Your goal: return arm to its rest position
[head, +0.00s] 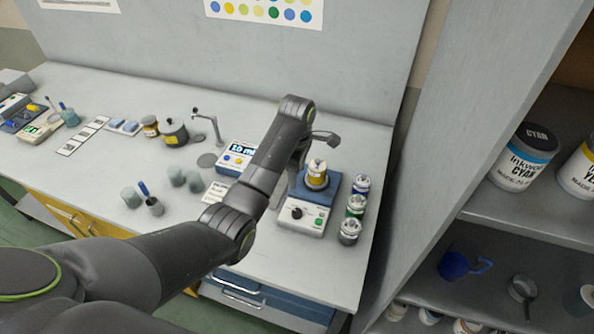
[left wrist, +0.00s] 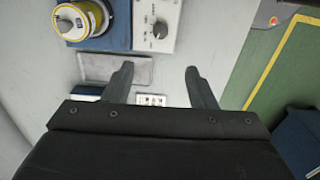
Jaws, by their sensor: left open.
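My left arm (head: 265,165) comes in from the left in the head view and reaches over the bench to beside the blue and white machine (head: 304,217). In the head view its gripper is hard to make out behind the last links. In the left wrist view my left gripper (left wrist: 158,84) has its two fingers spread with nothing between them. The machine (left wrist: 154,25) is ahead of the fingertips, with a yellow-banded can (left wrist: 86,20) on it. The fingers look apart from both. My right gripper is in neither view.
Several small jars (head: 355,207) stand right of the machine. A white device with a display (head: 238,158), a tap-like fixture (head: 206,125) and grey cups (head: 177,177) are on the bench (head: 110,165). A shelf unit (head: 500,212) with paint cans stands at right.

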